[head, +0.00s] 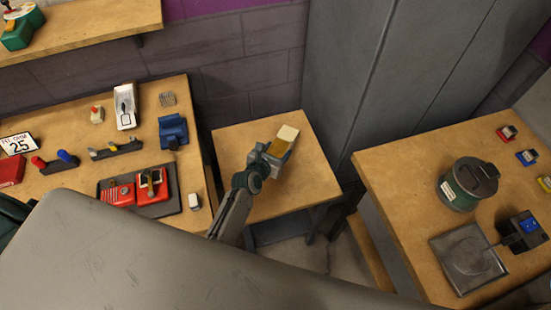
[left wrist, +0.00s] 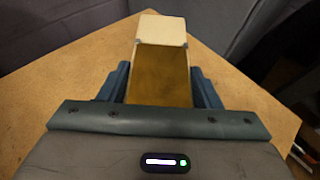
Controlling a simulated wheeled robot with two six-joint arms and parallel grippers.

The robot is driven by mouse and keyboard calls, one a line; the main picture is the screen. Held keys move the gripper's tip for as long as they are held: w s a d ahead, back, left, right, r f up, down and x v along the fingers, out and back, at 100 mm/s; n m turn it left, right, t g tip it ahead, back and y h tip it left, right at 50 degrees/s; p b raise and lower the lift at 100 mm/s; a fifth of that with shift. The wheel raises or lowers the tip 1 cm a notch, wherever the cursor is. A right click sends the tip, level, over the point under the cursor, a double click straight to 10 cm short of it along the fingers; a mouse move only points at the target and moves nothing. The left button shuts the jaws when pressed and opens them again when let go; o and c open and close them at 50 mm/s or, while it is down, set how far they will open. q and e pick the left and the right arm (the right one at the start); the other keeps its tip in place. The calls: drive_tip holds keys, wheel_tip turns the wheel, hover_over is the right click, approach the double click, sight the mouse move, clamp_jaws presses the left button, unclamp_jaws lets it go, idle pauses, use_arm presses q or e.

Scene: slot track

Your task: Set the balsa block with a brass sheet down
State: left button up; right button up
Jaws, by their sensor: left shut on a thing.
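The balsa block with a brass sheet (head: 287,133) is a pale block with a brass-coloured face, over the small wooden table (head: 235,140) in the middle of the head view. My left gripper (head: 276,154) is shut on the block from its near end. In the left wrist view the block (left wrist: 161,31) sits between the two blue-grey fingers of my left gripper (left wrist: 162,85). Its pale end points away and the brass part lies nearer. I cannot tell whether the block touches the tabletop. My right gripper is not in view.
The small table is otherwise bare. A workbench (head: 60,105) at left holds several tools, a blue device (head: 173,130) and a red device (head: 152,184). A right bench (head: 400,165) carries a green pot (head: 468,184) and a metal plate (head: 467,257). A grey cabinet (head: 390,70) stands behind.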

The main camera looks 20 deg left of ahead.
use_arm(q)
drive_tip(key=shift+f, duration=0.45)
wheel_tip(320, 180, down, 3)
drive_tip(key=shift+f+b, duration=0.15)
drive_tip(key=shift+b, duration=0.75)
drive_tip(key=shift+f, duration=0.15)
drive_tip(key=shift+f, duration=0.15)
drive_tip(key=o, duration=1)
